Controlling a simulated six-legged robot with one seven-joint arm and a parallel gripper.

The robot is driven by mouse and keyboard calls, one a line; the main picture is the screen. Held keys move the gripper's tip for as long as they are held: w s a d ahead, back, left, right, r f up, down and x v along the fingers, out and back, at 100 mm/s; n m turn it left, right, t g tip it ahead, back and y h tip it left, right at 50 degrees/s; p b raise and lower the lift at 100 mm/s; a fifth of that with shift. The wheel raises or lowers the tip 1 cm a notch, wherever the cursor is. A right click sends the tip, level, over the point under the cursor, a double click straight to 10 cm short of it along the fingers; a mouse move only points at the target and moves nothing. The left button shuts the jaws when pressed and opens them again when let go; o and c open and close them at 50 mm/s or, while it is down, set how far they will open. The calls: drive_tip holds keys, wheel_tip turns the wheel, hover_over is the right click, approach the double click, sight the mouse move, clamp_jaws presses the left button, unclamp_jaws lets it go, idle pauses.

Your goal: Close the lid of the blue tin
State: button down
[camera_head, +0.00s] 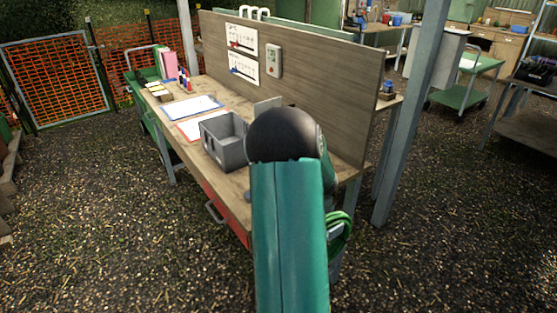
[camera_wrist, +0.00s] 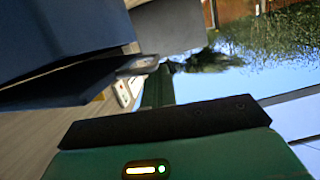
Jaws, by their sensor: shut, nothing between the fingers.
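In the wrist view a large dark blue surface (camera_wrist: 60,35), apparently the blue tin, fills the upper left very close up. A darker blue slab lies beneath it along a pale edge; it may be the lid, but its angle is unclear. My gripper (camera_wrist: 165,124) is shut and empty, its green and black body along the bottom, beside the tin; I cannot tell if they touch. In the head view my arm covers the gripper and the tin. A thin upright panel (camera_head: 267,105) shows beside the arm; I cannot tell if it is the lid.
The workbench (camera_head: 187,123) carries an open grey box (camera_head: 225,139) just left of my arm, two clipboards (camera_head: 192,107) and small bottles. A wooden backboard (camera_head: 320,90) rises behind it. A metal post (camera_head: 411,105) stands at the right.

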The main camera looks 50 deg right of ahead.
drive_tip(key=shift+f, duration=0.35)
drive_tip(key=shift+a+f, duration=0.3)
drive_tip(key=shift+f, duration=0.6)
